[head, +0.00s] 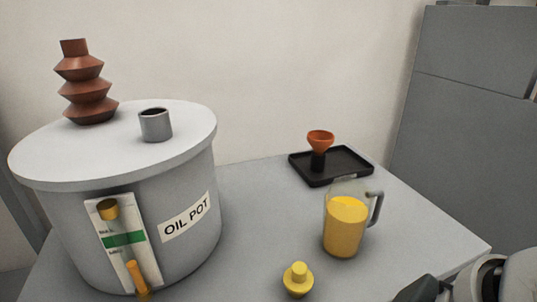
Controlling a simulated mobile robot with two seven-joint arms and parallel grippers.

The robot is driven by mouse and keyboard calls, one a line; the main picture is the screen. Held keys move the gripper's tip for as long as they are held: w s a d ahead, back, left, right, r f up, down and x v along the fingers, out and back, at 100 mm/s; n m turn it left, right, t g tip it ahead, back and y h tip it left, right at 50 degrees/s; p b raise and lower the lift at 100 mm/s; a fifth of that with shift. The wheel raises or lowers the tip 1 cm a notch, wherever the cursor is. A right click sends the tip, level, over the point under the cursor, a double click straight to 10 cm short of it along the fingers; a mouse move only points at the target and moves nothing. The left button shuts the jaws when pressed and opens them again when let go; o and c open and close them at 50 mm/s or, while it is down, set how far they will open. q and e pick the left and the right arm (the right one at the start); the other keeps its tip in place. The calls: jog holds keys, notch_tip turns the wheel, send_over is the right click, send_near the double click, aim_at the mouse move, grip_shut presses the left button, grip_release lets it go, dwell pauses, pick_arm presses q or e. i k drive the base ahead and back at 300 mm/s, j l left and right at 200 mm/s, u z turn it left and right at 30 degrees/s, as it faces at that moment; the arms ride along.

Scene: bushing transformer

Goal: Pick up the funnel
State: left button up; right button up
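The orange-brown funnel (320,139) is upright at the back of the table. It sits on a dark stand (318,161) at the left side of a black tray (343,171). Part of my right gripper (418,290) shows at the bottom right edge, well in front of the funnel and to its right. Its fingers are mostly cut off by the frame, so I cannot tell whether it is open. My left gripper is out of view.
A glass jug (345,229) of yellow liquid stands in front of the tray. A yellow plug-like part (298,280) is near the front. The big grey oil pot (182,250) fills the left, with a ribbed brown bushing (86,91) and grey neck (155,126) on top.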

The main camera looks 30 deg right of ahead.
aim_at(319, 152)
jog(key=z, duration=1.3)
